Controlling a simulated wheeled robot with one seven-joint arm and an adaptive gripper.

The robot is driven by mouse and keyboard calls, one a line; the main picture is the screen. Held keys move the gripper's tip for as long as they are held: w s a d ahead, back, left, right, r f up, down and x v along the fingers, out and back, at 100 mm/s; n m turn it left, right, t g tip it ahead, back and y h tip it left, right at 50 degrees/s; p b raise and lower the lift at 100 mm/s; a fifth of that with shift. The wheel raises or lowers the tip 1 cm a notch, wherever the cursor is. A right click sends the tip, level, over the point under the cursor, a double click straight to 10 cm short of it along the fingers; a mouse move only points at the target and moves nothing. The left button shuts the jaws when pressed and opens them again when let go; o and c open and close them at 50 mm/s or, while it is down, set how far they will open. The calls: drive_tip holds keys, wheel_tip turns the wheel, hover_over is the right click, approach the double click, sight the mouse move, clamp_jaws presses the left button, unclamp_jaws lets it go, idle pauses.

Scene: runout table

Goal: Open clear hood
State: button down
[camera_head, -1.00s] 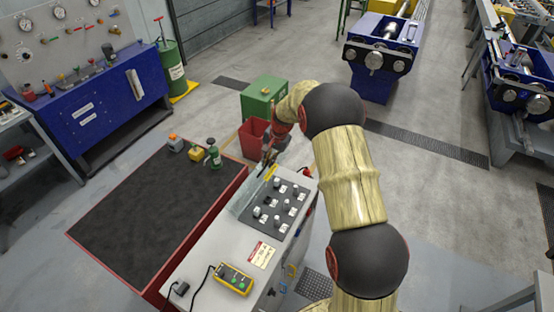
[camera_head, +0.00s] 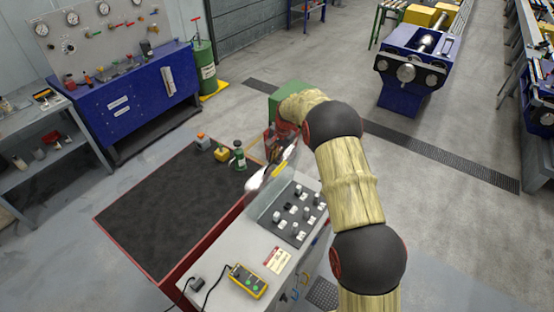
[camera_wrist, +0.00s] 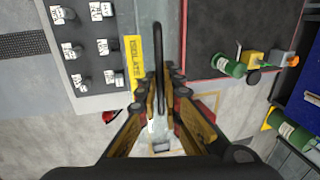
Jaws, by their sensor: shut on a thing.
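The clear hood (camera_head: 262,204) is a see-through sheet standing raised along the left edge of the dark switch panel (camera_head: 299,213), with the switches uncovered. In the wrist view the hood (camera_wrist: 151,20) is a pale strip between the switch panel (camera_wrist: 92,40) and the black mat. A yellow label marked ISOLATE (camera_wrist: 134,56) is beside it. My gripper (camera_wrist: 160,76) is at the hood's far end, with its fingers closed around a part of it. A thin dark bar (camera_wrist: 157,45) rises between the fingertips. The exact grip is hidden. In the head view my gripper (camera_head: 283,142) is partly covered by my arm.
A red-edged table with a black mat (camera_head: 175,205) lies left of the console (camera_head: 225,262). A green bottle (camera_head: 239,157) and a yellow block (camera_head: 221,154) stand at its far edge. A yellow pendant (camera_head: 245,281) lies on the console. A green box (camera_head: 288,101) stands behind my gripper.

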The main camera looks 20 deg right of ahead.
drive_tip(key=c, duration=2)
unclamp_jaws()
drive_tip(key=shift+o, duration=0.2)
drive_tip(key=shift+r, duration=0.1)
wheel_tip(320, 180, up, 12)
drive_tip(key=s+d, duration=0.1)
drive_tip(key=s, duration=0.1)
drive_tip(key=shift+d+f, duration=0.25)
